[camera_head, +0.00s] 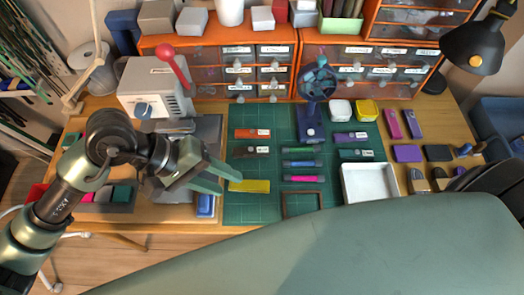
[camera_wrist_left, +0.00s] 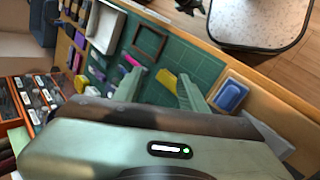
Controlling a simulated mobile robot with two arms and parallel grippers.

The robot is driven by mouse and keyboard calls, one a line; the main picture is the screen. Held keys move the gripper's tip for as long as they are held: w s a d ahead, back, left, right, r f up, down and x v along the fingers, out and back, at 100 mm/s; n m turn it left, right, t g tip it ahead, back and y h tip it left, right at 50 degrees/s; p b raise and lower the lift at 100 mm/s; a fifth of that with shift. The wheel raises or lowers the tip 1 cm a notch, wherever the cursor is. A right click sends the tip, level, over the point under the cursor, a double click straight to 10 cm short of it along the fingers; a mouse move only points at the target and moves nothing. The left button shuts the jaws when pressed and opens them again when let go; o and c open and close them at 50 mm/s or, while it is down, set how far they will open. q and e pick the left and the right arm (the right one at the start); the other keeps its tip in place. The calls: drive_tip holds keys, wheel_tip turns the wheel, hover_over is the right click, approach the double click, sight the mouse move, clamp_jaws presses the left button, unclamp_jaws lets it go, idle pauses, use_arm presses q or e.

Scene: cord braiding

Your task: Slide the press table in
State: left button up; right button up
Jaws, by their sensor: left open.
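The press (camera_head: 155,88) is a pale grey machine with a red ball-topped lever, at the left of the bench in the head view. A flat grey plate (camera_head: 205,128), apparently its table, lies in front of it, partly hidden by my left arm. My left gripper (camera_head: 230,184) is open and empty, its two green fingers pointing right over the left edge of the green cutting mat, near a yellow strip (camera_head: 262,186). In the left wrist view the open fingers (camera_wrist_left: 160,74) point toward the mat and hold nothing. My right gripper is not in view.
The green mat (camera_head: 235,208) carries several small coloured pieces and a dark frame. A blue block (camera_head: 205,205) lies left of the mat. A white tray (camera_head: 369,183) and a blue stand (camera_head: 309,120) are farther right. Orange drawer units (camera_head: 300,50) line the back.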

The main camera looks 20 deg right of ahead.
use_arm(q)
drive_tip(key=s+d+r+n+g+h, duration=0.1)
drive_tip(key=s+d+r+n+h, duration=0.2)
drive_tip(key=r, duration=0.7)
drive_tip(key=shift+d+r+n+h, duration=0.3)
drive_tip(key=shift+d+n+h, duration=0.9)
drive_tip(key=shift+d+h, duration=1.15)
drive_tip(key=shift+d, duration=0.1)
